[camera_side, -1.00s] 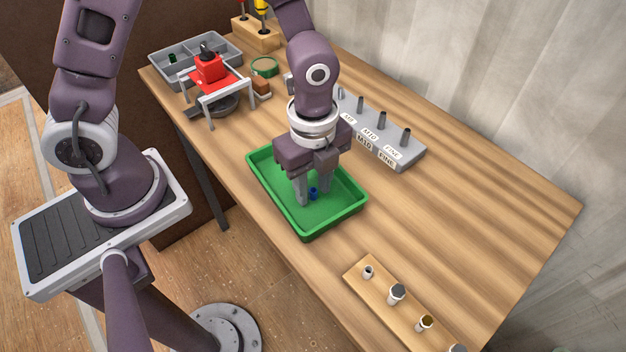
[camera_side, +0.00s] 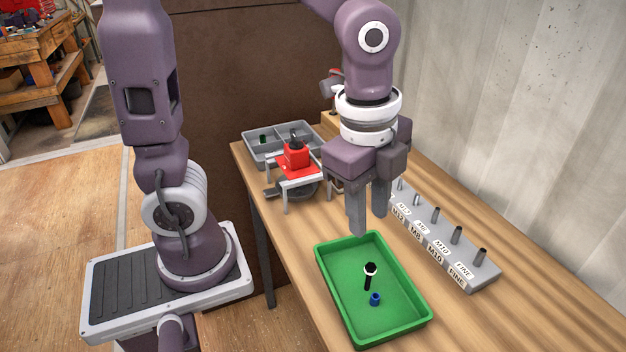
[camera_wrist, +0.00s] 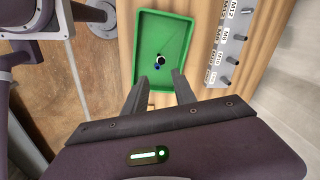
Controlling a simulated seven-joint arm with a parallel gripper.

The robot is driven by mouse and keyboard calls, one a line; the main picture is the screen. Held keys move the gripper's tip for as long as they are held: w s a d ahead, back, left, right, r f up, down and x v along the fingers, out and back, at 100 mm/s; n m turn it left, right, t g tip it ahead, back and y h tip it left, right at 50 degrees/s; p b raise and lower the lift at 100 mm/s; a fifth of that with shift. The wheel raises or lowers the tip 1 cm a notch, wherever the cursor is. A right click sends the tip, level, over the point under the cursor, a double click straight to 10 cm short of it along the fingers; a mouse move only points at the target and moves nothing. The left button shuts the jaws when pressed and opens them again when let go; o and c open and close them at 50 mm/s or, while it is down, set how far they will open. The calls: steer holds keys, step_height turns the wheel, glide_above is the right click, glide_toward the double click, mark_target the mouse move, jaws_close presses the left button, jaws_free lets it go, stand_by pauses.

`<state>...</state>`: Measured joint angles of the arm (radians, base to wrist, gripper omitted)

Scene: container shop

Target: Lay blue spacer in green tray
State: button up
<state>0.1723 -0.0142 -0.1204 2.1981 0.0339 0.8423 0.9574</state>
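The blue spacer (camera_side: 375,299) rests on the floor of the green tray (camera_side: 423,301), toward its near end. Beside it in the tray is a dark bolt-like piece with a white-rimmed head (camera_side: 369,274). My gripper (camera_side: 369,228) is above the far end of the tray, clear of it, with its fingers apart and nothing between them. In the wrist view my gripper (camera_wrist: 154,84) also shows two spread fingers, with the green tray (camera_wrist: 190,50) beyond them. The blue spacer (camera_wrist: 156,66) appears there small, close to the dark piece.
A grey labelled rack with upright pegs (camera_side: 447,258) stands right of the tray. Bare wood lies right of the tray.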

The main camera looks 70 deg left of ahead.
steer(key=s+a+r+n+t, duration=0.4)
steer(key=s+a+n, duration=0.3)
steer(key=n, duration=0.7)
steer(key=shift+s+r+n, duration=0.3)
steer(key=shift+s+r, duration=0.5)
steer(key=shift+s, duration=0.45)
